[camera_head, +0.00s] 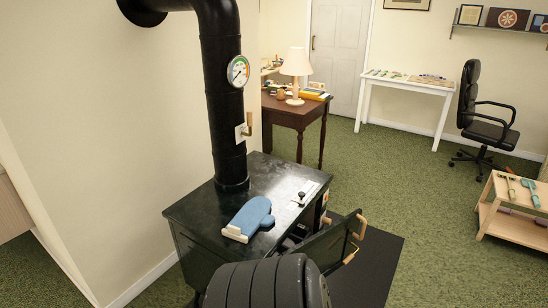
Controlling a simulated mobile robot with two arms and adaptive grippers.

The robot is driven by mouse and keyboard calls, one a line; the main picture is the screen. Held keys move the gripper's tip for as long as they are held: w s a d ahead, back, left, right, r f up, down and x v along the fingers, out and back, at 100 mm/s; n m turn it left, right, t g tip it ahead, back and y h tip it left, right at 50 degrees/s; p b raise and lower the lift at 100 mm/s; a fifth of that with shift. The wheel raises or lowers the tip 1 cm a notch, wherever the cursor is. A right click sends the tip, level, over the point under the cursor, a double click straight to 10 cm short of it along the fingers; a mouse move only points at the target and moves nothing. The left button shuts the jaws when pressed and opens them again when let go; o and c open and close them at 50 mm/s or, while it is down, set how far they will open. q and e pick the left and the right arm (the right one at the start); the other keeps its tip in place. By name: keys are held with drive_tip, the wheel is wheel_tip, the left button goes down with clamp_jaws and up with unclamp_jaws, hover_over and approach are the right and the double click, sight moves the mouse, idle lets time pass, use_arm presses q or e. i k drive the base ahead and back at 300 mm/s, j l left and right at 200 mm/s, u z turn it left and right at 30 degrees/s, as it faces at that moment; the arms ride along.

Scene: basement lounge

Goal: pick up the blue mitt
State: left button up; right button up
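The blue mitt (250,217) lies flat on the black stove's top (208,210), near its front left edge. Its pale cuff points to the lower left and its rounded end to the upper right. Nothing covers it. Neither of my grippers shows in the head view.
A black stovepipe (220,110) with a gauge (238,71) rises from the stove's back. The stove's door (328,243) stands open to the right. A dark ribbed shape hides the stove's lower front. Green carpet (440,230) is clear before a low wooden cart (510,226).

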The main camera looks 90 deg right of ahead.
sight(255, 214)
drive_tip(key=z, duration=2.55)
